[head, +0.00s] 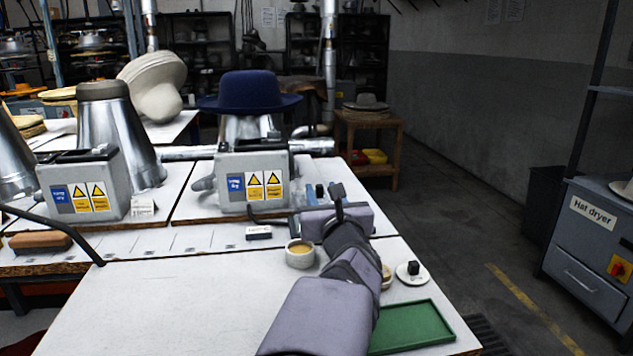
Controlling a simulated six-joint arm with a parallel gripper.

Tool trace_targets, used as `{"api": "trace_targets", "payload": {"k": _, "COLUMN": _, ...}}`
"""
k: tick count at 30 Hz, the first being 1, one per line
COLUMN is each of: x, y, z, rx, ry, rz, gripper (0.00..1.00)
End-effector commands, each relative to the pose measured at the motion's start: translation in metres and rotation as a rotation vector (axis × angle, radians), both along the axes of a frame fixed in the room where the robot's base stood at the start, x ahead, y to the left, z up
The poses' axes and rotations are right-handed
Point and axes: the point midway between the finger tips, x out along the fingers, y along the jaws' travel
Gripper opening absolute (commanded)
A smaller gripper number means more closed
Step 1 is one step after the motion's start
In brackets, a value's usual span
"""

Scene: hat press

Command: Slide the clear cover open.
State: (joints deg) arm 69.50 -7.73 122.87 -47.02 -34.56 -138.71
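I cannot make out the clear cover in the head view; it may be hidden by my arm or too small to tell. My arm reaches from the front edge of the white table toward the grey control box (253,180) under the blue hat (249,91). My gripper (337,192) is at the right of that box, near small blue and grey parts (314,193) at the table's edge. Its fingers are dark and small, and whether they are open or shut does not show. What lies right behind the gripper is hidden.
On the white table (180,300) stand a small cup (300,254), a white saucer with a black knob (413,273) and a green tray (411,328). A second control box (83,187) stands left. The table's front left is clear.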

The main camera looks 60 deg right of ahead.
Motion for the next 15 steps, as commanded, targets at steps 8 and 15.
{"api": "trace_targets", "payload": {"k": 8, "x": 0.019, "y": -0.017, "z": -0.001, "rx": 0.004, "ry": -0.001, "rz": 0.002, "gripper": 0.31}}
{"api": "trace_targets", "payload": {"k": 15, "x": 0.039, "y": -0.039, "z": 0.0, "rx": 0.004, "ry": -0.001, "rz": 0.001, "gripper": 0.31}}
